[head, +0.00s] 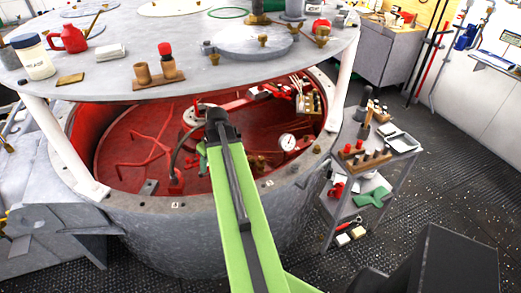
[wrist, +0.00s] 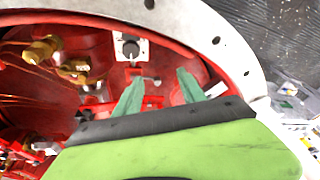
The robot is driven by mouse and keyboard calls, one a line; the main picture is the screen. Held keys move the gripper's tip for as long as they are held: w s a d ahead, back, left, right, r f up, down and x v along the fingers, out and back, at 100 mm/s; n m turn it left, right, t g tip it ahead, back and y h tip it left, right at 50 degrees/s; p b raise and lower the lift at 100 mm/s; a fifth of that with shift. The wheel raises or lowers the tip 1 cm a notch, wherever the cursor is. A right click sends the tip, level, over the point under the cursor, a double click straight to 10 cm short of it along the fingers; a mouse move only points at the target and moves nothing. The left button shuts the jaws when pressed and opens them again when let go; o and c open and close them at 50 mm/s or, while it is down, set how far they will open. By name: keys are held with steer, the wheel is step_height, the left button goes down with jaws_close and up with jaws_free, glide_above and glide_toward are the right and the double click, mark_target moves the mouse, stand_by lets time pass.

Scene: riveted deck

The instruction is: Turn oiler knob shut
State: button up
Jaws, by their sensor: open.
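My gripper (wrist: 160,77) is open, its two teal-green fingers spread over the red interior of the round vessel. In the head view the gripper (head: 203,155) is mostly hidden behind my dark wrist; only a bit of green shows. In the wrist view, a small metal pin-like part (wrist: 150,80) shows between the fingertips; I cannot tell whether it is the oiler knob. Brass fittings (wrist: 42,50) with thin copper lines lie left of the fingers. In the head view, a block with several brass caps and thin lines (head: 308,103) sits inside at the right.
A grey round plate (head: 120,88) on white posts hangs over the vessel, carrying tools and pots. The vessel's grey rim (head: 250,200) surrounds the opening. A pressure gauge (head: 287,142) stands inside. A cart (head: 400,141) with parts is at the right, above dark open floor.

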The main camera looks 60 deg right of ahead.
steer(key=s+d+r+m+t+p, duration=0.1)
steer(key=s+d+r+p, duration=0.3)
steer(key=s+d, duration=0.7)
steer(key=h, duration=0.2)
glide_toward(261, 158)
steer(key=b+x, duration=0.8)
steer(key=b, duration=0.7)
steer(key=shift+s+d+b, duration=0.1)
steer(key=shift+b, duration=0.2)
steer(key=shift+w+f+b, duration=0.25)
steer(key=shift+f+b, duration=0.15)
steer(key=shift+f, duration=0.1)
steer(key=shift+r, duration=0.1)
steer(key=shift+c, duration=0.3)
